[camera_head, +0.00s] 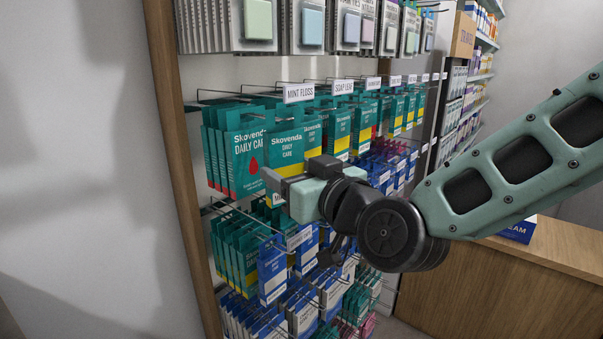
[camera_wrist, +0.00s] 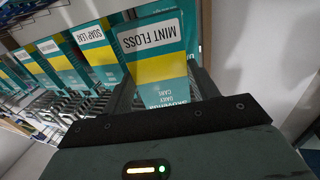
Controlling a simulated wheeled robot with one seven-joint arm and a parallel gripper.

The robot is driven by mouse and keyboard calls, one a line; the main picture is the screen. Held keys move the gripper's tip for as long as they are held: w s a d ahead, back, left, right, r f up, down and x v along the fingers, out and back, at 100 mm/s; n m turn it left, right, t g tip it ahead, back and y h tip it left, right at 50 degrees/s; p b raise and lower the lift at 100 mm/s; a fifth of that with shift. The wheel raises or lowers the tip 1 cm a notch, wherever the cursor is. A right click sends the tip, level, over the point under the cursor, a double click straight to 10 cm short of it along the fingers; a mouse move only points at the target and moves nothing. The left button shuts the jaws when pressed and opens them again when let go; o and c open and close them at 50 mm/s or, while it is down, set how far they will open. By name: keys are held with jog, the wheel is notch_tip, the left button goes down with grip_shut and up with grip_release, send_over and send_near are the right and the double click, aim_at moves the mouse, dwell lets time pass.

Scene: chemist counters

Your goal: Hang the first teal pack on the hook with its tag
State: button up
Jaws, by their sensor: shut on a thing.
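My gripper (camera_head: 290,176) is shut on a teal pack with a yellow band (camera_head: 285,147), gripping its lower part. The pack hangs upright just below the white MINT FLOSS tag (camera_head: 298,92) at the front of its wire hook. In the wrist view the pack (camera_wrist: 163,70) sits between the two fingers of my gripper (camera_wrist: 164,88). I cannot tell whether the hook passes through the pack's hole.
Teal packs with a red drop (camera_head: 247,155) hang close on the left. The SOAP LEAF tag (camera_head: 343,87) and more teal packs are on the right. Blue packs (camera_head: 271,270) hang below. A wooden side panel (camera_head: 172,130) bounds the rack, and a wooden counter (camera_head: 500,285) stands right.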

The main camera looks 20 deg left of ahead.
aim_at(283, 173)
jog(key=shift+s+a+p+x, duration=0.1)
jog(key=shift+s+p+x, duration=0.05)
jog(key=shift+x, duration=0.6)
jog(key=shift+s+a+p+x, duration=0.1)
jog(key=shift+s+p+x, duration=0.05)
jog(key=shift+x, duration=0.6)
jog(key=shift+a+f+b, duration=0.2)
jog(key=shift+f+b, duration=0.05)
jog(key=shift+b, duration=0.1)
jog(key=shift+w+a+b, duration=0.2)
jog(key=shift+a+b, duration=0.15)
jog(key=shift+b, duration=0.15)
jog(key=o, duration=1.1)
jog(key=shift+c, duration=0.2)
